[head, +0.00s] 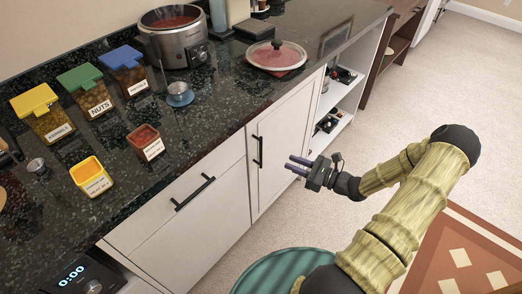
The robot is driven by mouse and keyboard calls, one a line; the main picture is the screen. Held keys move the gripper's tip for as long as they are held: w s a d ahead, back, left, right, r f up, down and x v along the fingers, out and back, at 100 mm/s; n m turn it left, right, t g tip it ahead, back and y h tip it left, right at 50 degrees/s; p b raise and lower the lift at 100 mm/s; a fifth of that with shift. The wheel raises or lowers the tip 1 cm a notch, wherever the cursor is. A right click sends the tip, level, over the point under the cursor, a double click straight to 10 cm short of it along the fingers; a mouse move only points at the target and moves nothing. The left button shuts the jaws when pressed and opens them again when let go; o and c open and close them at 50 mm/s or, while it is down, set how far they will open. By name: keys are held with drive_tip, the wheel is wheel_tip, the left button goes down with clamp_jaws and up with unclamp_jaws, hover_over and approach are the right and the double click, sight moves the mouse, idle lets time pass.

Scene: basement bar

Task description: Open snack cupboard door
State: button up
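A white cupboard door (287,136) is closed in the front of the counter. Its black vertical bar handle (258,151) is near the door's left edge. My gripper (288,163) is in front of the door, to the right of the handle and apart from it. Its two fingers point left toward the handle, with a gap between them and nothing held. No label marking the snack cupboard is visible.
A drawer with a black handle (194,193) is left of the door. Open shelves (341,113) are to its right. The dark countertop (210,130) holds snack containers, a pot (174,45) and a lidded pan (277,58). A round teal object (262,277) is on the floor.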

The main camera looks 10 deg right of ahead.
drive_tip(key=x, duration=1.2)
drive_tip(key=shift+w+a, duration=0.25)
clamp_jaws()
